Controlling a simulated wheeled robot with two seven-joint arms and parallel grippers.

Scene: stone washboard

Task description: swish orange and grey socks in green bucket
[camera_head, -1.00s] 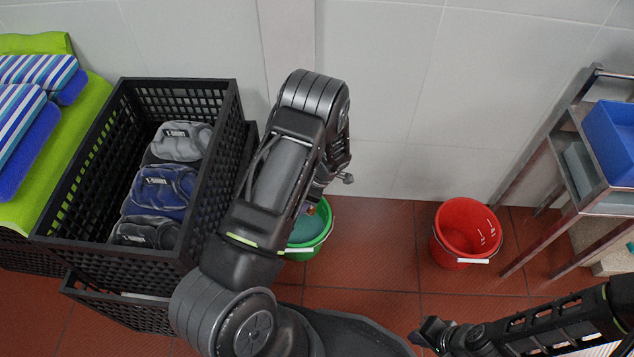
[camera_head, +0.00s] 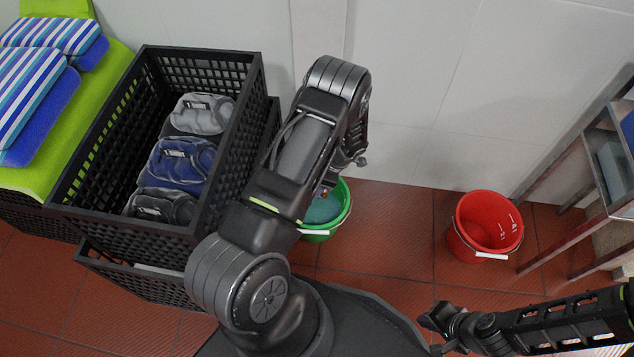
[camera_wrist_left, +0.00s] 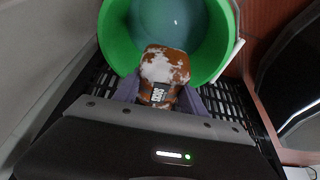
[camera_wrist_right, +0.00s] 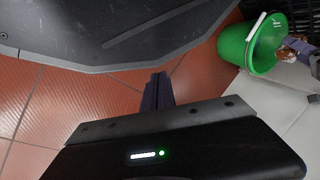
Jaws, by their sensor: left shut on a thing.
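The green bucket (camera_head: 346,207) stands on the floor by the wall, partly hidden behind my left arm, with blue-green water in it. In the left wrist view the bucket (camera_wrist_left: 117,42) lies just beyond my left gripper (camera_wrist_left: 158,92). That gripper is shut on the orange and grey socks (camera_wrist_left: 165,68), a bundle with pale patches and a dark label, held at the bucket's near rim. The right wrist view shows the bucket (camera_wrist_right: 234,46) with the socks (camera_wrist_right: 297,46) beside its opening. My right gripper (camera_wrist_right: 158,80) is shut and empty, low at right in the head view (camera_head: 432,322).
A red bucket (camera_head: 485,226) stands to the right, near a metal rack (camera_head: 575,165). A black crate (camera_head: 232,150) with folded T-shirts stands at left, beside a lime-green surface (camera_head: 75,150) with striped cushions. Red tiled floor is open between the buckets.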

